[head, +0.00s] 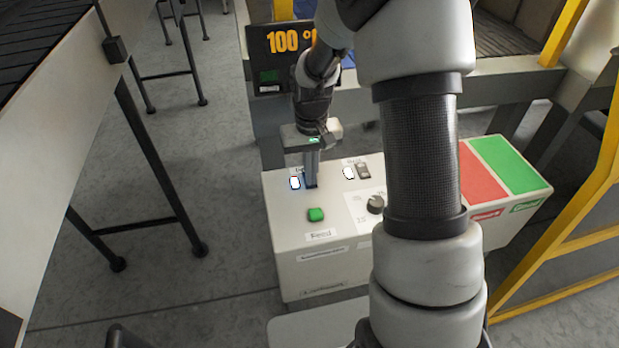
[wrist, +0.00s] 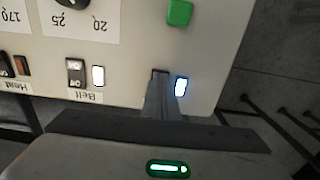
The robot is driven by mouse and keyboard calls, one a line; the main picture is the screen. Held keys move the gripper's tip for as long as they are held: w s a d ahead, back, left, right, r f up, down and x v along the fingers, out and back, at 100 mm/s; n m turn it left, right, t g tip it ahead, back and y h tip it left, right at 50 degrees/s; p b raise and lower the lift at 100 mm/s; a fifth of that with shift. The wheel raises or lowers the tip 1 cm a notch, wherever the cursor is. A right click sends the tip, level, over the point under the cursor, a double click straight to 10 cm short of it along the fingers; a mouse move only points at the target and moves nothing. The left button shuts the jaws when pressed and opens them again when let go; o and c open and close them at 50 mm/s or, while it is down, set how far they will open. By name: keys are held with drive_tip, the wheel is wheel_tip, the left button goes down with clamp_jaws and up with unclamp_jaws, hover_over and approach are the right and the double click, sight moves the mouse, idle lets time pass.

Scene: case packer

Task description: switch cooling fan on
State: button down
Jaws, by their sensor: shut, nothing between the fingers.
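The control box (head: 290,262) stands below my gripper (head: 311,182), which points down with its fingers together and empty. The fingertips are at a dark rocker switch (wrist: 154,72) at the panel's edge, mostly hidden behind them; I cannot tell whether they touch it or which way it is tipped. The lamp beside this switch (head: 295,183) glows bluish white, and the glow also shows in the wrist view (wrist: 181,86). Its label is mostly covered, so I cannot read it fully. My gripper also shows in the wrist view (wrist: 161,90).
A Belt switch (wrist: 75,72) with a white lamp (wrist: 98,76) sits alongside, then a Heat switch (wrist: 22,66). A green Feed button (head: 316,214) and a dial (head: 375,204) are nearer. A display (head: 283,45) reads about 100. Red (head: 482,175) and green (head: 508,165) panels lie right.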

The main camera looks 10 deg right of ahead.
wheel_tip(320, 180, up, 7)
drive_tip(key=p, duration=0.4)
drive_tip(key=shift+p, duration=0.35)
idle(0.3)
drive_tip(key=s+r+t, duration=0.1)
drive_tip(key=s+r, duration=0.4)
drive_tip(key=r, duration=0.3)
drive_tip(key=s+r+t, duration=0.2)
drive_tip(key=s+r, duration=0.2)
drive_tip(key=r, duration=0.4)
drive_tip(key=s+r+t, duration=0.2)
drive_tip(key=s+r, duration=0.4)
drive_tip(key=s, duration=0.7)
drive_tip(key=shift+t, duration=0.3)
